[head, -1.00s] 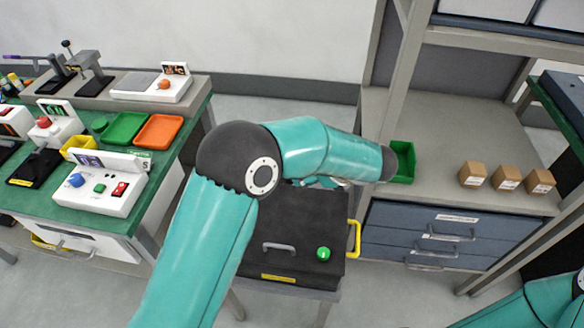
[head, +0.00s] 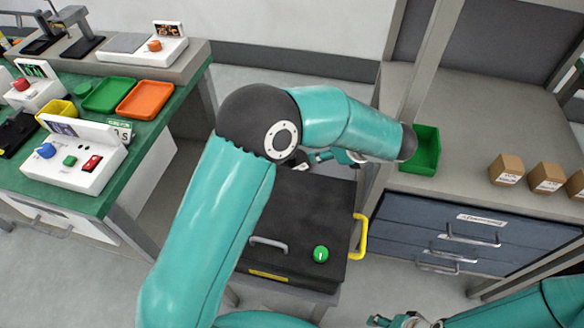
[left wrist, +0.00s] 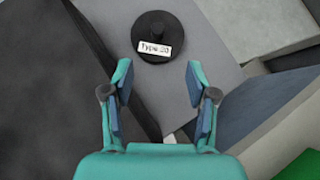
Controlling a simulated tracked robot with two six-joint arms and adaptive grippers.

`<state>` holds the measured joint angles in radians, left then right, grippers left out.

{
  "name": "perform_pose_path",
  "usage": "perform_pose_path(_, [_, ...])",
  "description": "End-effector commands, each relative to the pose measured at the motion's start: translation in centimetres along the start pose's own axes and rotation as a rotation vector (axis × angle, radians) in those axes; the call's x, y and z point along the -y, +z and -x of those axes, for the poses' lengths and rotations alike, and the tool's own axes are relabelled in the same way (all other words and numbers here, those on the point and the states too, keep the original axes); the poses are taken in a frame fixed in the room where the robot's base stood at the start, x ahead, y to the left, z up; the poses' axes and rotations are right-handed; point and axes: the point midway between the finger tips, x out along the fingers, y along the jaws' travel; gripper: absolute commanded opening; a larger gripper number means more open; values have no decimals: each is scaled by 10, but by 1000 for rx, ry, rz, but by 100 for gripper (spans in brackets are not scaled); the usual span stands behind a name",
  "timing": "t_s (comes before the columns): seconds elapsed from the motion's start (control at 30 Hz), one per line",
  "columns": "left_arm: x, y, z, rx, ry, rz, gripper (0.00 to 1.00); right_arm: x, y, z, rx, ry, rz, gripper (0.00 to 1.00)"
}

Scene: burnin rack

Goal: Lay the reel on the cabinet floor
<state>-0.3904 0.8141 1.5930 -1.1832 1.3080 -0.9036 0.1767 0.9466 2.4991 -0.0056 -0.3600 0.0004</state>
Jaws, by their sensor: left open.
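The reel (left wrist: 158,35) is a black round disc with a raised hub and a white label, on a grey surface in the left wrist view. My left gripper (left wrist: 159,85) is open, with the reel just beyond and between its fingertips, apart from them. In the head view the left gripper (head: 335,157) is partly hidden behind my forearm. A dark shape with a white patch beside it may be the reel. A black cabinet (head: 300,215) with a grey handle, green button and yellow side handle stands below my left arm; its inside is hidden. My right gripper (head: 402,320) is cut off at the bottom edge.
A green bin (head: 425,150) and small brown boxes (head: 507,168) stand on a grey shelf above blue drawers (head: 435,225). A green-topped bench (head: 60,180) at left holds trays and devices. An upright post (head: 430,70) stands near the bin.

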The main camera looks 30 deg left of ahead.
Motion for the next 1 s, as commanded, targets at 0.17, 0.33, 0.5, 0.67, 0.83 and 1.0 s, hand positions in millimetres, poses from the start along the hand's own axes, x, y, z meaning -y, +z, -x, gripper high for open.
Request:
perform_pose_path(0.17, [0, -13, -15, 0, 1, 1, 58, -7, 0, -18, 0, 0, 0, 53])
perform_pose_path(0.33, [-1, -14, -31, -1, 5, 2, 58, -7, 0, -20, 0, 0, 0, 53])
perform_pose_path(0.5, [-2, -13, -65, -1, 6, 2, 58, -8, 0, -23, 0, 0, 0, 53])
perform_pose_path(0.67, [-2, -14, -99, -1, 6, 3, 58, -9, 0, -26, 0, 0, 0, 53])
perform_pose_path(0.83, [-1, -13, -124, 0, 3, 1, 58, -10, 0, -28, 0, 0, 0, 53])
perform_pose_path(1.0, [-1, -13, -132, -1, 2, 2, 58, -10, 0, -28, 0, 0, 0, 53])
